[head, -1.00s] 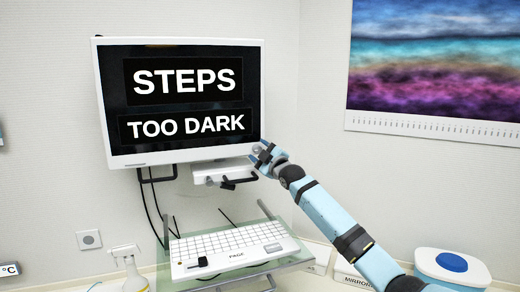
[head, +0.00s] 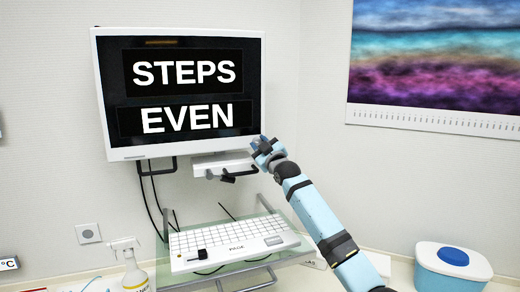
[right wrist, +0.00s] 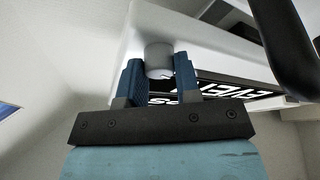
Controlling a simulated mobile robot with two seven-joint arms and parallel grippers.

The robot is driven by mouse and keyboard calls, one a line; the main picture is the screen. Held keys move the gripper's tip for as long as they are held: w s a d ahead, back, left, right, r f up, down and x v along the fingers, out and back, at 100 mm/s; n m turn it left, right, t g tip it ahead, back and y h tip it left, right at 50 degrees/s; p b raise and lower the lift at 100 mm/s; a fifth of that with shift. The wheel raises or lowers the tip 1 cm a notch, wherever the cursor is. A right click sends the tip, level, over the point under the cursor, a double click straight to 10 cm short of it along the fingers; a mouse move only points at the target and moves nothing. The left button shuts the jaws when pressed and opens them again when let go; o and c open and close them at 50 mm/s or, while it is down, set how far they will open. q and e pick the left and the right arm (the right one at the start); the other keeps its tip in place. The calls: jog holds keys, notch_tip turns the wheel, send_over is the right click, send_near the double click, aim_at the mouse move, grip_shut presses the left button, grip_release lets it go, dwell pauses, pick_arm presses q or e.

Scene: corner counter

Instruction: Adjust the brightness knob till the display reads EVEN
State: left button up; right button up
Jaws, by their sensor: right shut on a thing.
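The display (head: 185,136) is a wall-side monitor with a white frame and black screen; it reads STEPS and, below, EVEN. My right gripper (head: 262,146) is at the monitor's lower right corner. In the right wrist view, my right gripper (right wrist: 159,82) has its two blue fingers on either side of the brightness knob (right wrist: 159,58), a small white-grey cylinder on the monitor's edge, and is shut on it. In the head view the knob is hidden behind the gripper. My left gripper is not in view.
A white keyboard (head: 230,243) lies on a glass shelf (head: 285,228) below the monitor. A spray bottle (head: 130,265) stands at lower left. A dark bar (right wrist: 290,45) passes close by in the wrist view.

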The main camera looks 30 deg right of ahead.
jog(key=shift+m, duration=0.4)
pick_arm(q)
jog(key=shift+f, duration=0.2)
pick_arm(e)
jog(key=shift+h, duration=0.3)
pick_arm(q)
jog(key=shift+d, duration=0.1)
pick_arm(e)
jog(key=o, duration=0.8)
jog(key=shift+o, duration=0.6)
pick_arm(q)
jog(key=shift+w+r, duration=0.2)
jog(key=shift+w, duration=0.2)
pick_arm(e)
jog(key=shift+f, duration=0.1)
